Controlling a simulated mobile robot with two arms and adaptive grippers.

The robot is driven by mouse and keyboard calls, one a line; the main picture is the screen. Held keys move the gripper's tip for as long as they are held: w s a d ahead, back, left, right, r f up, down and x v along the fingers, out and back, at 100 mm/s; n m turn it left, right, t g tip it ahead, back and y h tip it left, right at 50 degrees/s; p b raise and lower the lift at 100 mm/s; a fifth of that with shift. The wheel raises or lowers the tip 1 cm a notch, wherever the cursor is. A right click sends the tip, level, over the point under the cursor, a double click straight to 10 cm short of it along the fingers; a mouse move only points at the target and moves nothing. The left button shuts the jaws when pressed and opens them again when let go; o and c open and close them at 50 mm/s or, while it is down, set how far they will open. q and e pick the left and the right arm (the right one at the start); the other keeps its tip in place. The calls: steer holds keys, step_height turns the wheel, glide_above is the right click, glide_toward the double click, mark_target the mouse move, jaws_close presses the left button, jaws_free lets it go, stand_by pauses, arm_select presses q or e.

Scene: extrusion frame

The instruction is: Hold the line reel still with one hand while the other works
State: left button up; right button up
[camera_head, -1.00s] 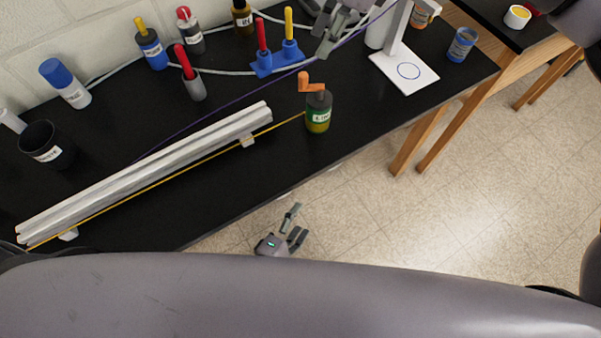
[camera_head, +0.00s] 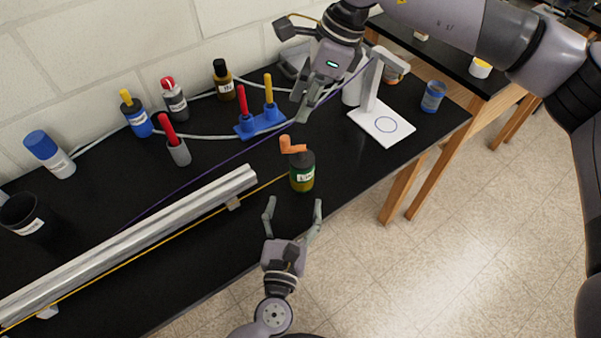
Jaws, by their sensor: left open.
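My right gripper (camera_head: 304,115) is above the back of the table, beside the purple line (camera_head: 230,158). Its fingers overlap, so its grip is unclear.
A blue holder (camera_head: 259,123) with red and yellow handles stands behind the reel. A white stand (camera_head: 388,126) is to its right, with a blue jar (camera_head: 433,97) beyond. Several bottles line the wall. Black table (camera_head: 225,240) is bare in front of the extrusion.

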mark_target(300, 178)
arm_select(q)
steer(key=w, duration=0.3)
steer(key=w+d, duration=0.1)
steer(key=w, duration=0.6)
steer(key=shift+w+d, duration=0.35)
steer(key=c, duration=1.3)
